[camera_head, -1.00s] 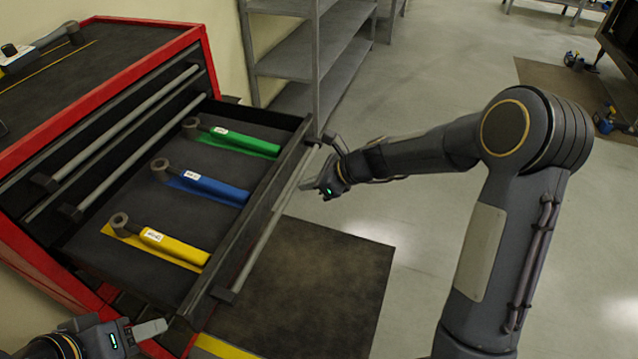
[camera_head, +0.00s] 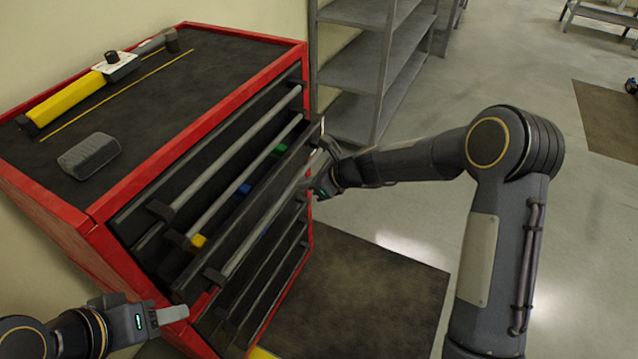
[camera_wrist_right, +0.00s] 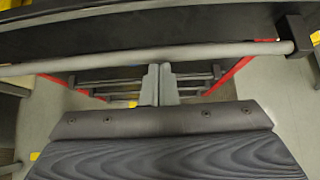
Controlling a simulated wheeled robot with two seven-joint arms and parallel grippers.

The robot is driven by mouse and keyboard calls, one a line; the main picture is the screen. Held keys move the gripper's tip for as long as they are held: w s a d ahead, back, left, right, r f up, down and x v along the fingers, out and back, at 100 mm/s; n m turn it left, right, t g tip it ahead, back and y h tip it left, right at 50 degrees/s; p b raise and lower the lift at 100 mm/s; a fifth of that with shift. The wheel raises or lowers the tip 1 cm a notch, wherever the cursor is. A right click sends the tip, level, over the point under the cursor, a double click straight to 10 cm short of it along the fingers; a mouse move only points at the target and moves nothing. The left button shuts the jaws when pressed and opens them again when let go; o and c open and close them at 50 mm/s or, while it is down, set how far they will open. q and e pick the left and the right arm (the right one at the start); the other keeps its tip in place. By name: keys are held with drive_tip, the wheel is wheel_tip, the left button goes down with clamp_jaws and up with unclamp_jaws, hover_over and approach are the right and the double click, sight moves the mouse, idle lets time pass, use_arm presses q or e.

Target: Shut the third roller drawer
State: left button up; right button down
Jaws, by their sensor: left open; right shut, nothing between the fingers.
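The open roller drawer (camera_head: 252,215) of the red cabinet stands only partly out, with a grey bar handle (camera_head: 262,229) along its dark front. Through the narrow gap behind its front I see ends of a green tool (camera_head: 279,150), a blue tool (camera_head: 243,190) and a yellow tool (camera_head: 198,241). My right gripper (camera_head: 317,183) is shut and empty at the far right end of the drawer front, by the handle. In the right wrist view its closed fingers (camera_wrist_right: 159,82) are just below the handle bar (camera_wrist_right: 150,57); contact is unclear. My left gripper (camera_head: 172,315) is open and empty, near the cabinet's near corner.
Other drawers with bar handles lie above and below. On the cabinet top (camera_head: 160,105) are a yellow-handled tool (camera_head: 68,98) and a grey block (camera_head: 89,156). A grey shelf (camera_head: 375,70) stands behind. A dark mat (camera_head: 370,290) and clear floor lie to the right.

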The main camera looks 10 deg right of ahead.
sight(282, 175)
drive_tip(key=w+a, duration=0.1)
drive_tip(key=w+a+p, duration=0.1)
drive_tip(key=a, duration=0.1)
drive_tip(key=w+a, duration=0.1)
drive_tip(key=a, duration=0.1)
drive_tip(key=shift+w+r+p, duration=0.1)
drive_tip(key=shift+w+p, duration=0.15)
drive_tip(key=shift+p, duration=0.15)
drive_tip(key=shift+w+a, duration=0.1)
drive_tip(key=shift+a, duration=0.1)
use_arm(q)
drive_tip(key=r, duration=0.2)
drive_tip(key=shift+w+a+r, duration=0.1)
drive_tip(key=shift+a+r, duration=0.1)
drive_tip(key=shift+r, duration=0.15)
use_arm(e)
drive_tip(key=shift+r, duration=0.1)
use_arm(q)
drive_tip(key=shift+f, duration=0.1)
